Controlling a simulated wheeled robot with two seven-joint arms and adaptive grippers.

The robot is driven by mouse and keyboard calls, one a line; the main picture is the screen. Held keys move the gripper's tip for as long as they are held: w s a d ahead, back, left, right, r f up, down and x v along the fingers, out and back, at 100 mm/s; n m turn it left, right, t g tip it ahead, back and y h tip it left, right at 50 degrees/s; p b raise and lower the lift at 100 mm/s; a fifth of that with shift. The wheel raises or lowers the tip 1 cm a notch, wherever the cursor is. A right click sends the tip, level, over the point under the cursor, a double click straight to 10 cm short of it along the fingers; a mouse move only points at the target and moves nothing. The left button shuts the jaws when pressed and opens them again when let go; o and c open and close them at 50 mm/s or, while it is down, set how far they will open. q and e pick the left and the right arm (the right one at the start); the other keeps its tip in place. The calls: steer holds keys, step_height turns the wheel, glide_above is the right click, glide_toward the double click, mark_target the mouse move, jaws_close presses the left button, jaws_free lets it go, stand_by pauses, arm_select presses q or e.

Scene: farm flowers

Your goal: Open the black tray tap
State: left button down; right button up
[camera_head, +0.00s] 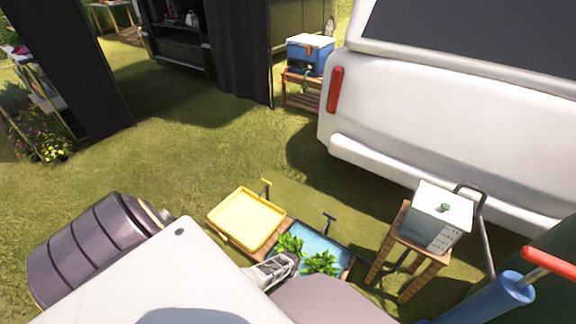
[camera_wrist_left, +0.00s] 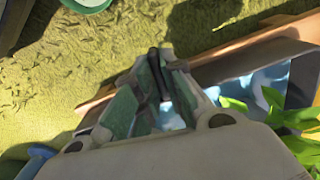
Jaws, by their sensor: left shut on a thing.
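A tray with blue water and leafy plants (camera_head: 322,246) sits low on the ground in a wooden frame. A dark T-shaped tap (camera_head: 328,222) stands at its far edge. My left gripper (camera_head: 266,275) is at the tray's near-left side, partly hidden by my arm. In the left wrist view, its fingertips (camera_wrist_left: 157,68) are closed around a thin dark upright piece (camera_wrist_left: 154,57), beside the wooden edge. This piece looks like a tap handle, but most of it is hidden between the fingers. The tray's grey rim (camera_wrist_left: 245,64) lies to the right. My right gripper is not in view.
A white box (camera_head: 438,214) stands on a wooden stool (camera_head: 384,260) to the right. A white vehicle (camera_head: 430,120) is behind. Open grass lies beyond the trays.

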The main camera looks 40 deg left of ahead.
arm_select(q)
steer(key=shift+n, duration=0.7)
steer(key=c, duration=1.5)
jaws_free()
steer(key=shift+r, duration=0.35)
step_height(320, 180, up, 11)
stand_by(0.5)
steer(key=shift+r, duration=0.25)
stand_by(0.5)
